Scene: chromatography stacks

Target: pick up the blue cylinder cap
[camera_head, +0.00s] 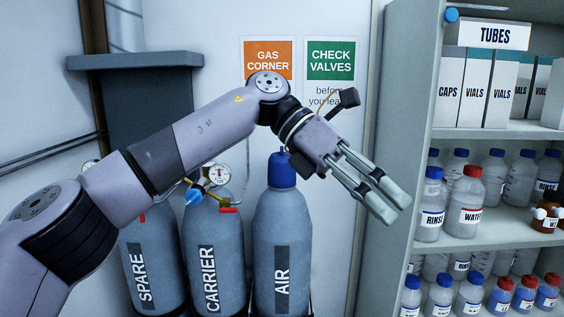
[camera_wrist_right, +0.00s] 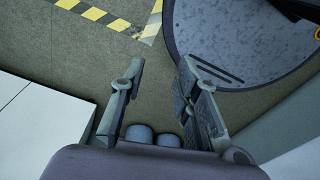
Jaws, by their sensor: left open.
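The blue cylinder cap (camera_head: 283,172) sits upright on top of the grey AIR cylinder (camera_head: 268,240) in the head view. My left gripper (camera_head: 397,209) is open and empty, to the right of the cap and a little lower in the picture. Its fingers point right and down, away from the cap, toward the shelf. My left forearm and wrist pass above and to the left of the cap. In the right wrist view my right gripper (camera_wrist_right: 160,66) is open, with nothing between its fingers. The cap does not show there.
The CARRIER cylinder (camera_head: 212,255) with its gauge and the SPARE cylinder (camera_head: 150,265) stand left of AIR. A shelf unit (camera_head: 400,150) with bottles and boxes stands at the right. The right wrist view shows floor with striped tape (camera_wrist_right: 100,15).

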